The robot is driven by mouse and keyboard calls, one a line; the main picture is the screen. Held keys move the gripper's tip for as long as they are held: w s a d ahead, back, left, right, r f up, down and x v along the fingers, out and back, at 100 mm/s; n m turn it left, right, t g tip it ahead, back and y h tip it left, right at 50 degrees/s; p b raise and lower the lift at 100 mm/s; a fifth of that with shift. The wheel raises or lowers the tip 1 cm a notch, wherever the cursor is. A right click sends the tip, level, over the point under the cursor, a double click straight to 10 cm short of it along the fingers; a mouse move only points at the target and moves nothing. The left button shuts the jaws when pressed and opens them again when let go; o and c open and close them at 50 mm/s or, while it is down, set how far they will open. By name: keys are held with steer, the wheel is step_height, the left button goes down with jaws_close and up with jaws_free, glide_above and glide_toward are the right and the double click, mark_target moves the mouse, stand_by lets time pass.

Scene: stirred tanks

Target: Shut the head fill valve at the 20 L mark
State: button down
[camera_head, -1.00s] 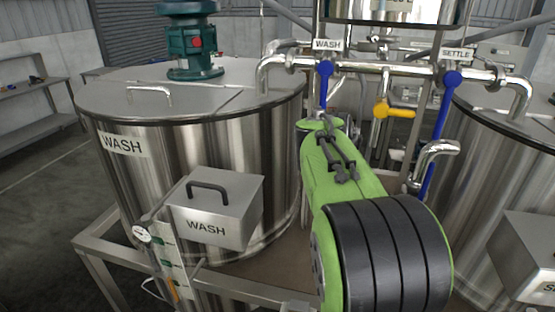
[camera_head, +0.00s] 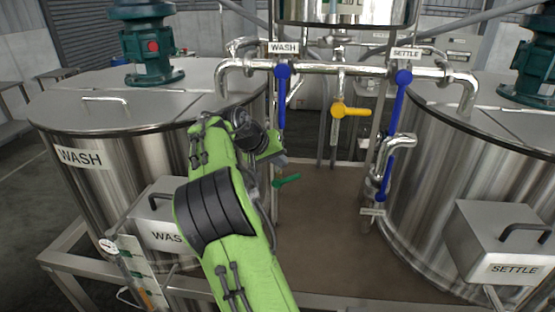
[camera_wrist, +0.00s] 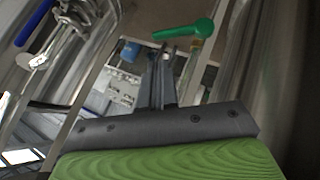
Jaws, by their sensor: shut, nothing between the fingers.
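A green lever handle (camera_head: 287,180) is on a thin vertical pipe between the two big tanks; the wrist view also shows it (camera_wrist: 186,30), just past my fingertips. No label on it can be read. My gripper (camera_wrist: 167,50) is shut and empty, with its fingers together and apart from the green lever as far as I can see. In the head view my gripper (camera_head: 281,160) is small, just above the green lever and partly hidden by my arm. The head tank (camera_head: 345,12) shows only its lower part at the top; its level is out of view.
Blue levers hang under the WASH (camera_head: 283,90) and SETTLE (camera_head: 399,100) labels, with a yellow lever (camera_head: 350,111) between them. The WASH tank (camera_head: 150,150) stands left and the SETTLE tank (camera_head: 420,190) right. Brown floor plate (camera_head: 320,220) shows clear between them.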

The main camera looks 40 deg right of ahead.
mark_target(289, 179)
steer(key=x, duration=0.6)
steer(key=shift+d+f, duration=0.2)
steer(key=shift+f, duration=0.1)
steer(key=shift+d+f, duration=0.1)
steer(key=shift+s+b, duration=0.1)
steer(key=shift+b, duration=0.2)
steer(key=shift+s+d+f+y, duration=0.1)
steer(key=shift+s+f+y, duration=0.05)
steer(key=shift+y, duration=0.15)
steer(key=shift+t+b, duration=0.3)
steer(key=shift+s+d+f+m+y+b, duration=0.15)
steer(key=shift+s+d+f+b, duration=0.3)
steer(key=shift+f+b, duration=0.2)
steer(key=shift+s+d+f+m+y+b, duration=0.15)
steer(key=shift+s+d+f+b, duration=0.15)
steer(key=shift+s+f+b, duration=0.3)
steer(key=shift+f, duration=0.1)
